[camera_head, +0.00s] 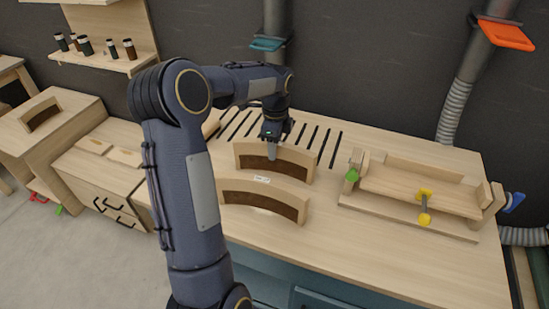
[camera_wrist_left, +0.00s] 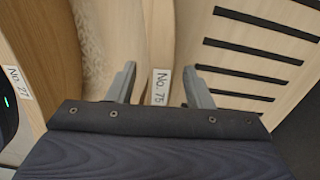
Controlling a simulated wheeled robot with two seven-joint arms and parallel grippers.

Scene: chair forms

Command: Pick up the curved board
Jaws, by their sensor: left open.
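Two curved boards with pale edges and dark brown inner faces stand on the workbench. The far curved board (camera_head: 249,150) is under my left gripper (camera_head: 273,150); the near curved board (camera_head: 283,192) stands in front of it. In the left wrist view, the far board's edge (camera_wrist_left: 159,40) carries a "No. 75" label and lies between the two spread fingertips of my left gripper (camera_wrist_left: 160,88), with visible gaps on both sides. The near board (camera_wrist_left: 38,60), labelled "No. 27", is at the left there. My left gripper is open and empty. My right gripper is not in view.
A wooden jig (camera_head: 415,190) with a green knob and a yellow clamp stands on the right of the workbench (camera_head: 350,255). Dark slots (camera_head: 318,140) lie behind the boards. Another curved piece (camera_head: 42,116) rests on a cabinet at left. The bench's front right is clear.

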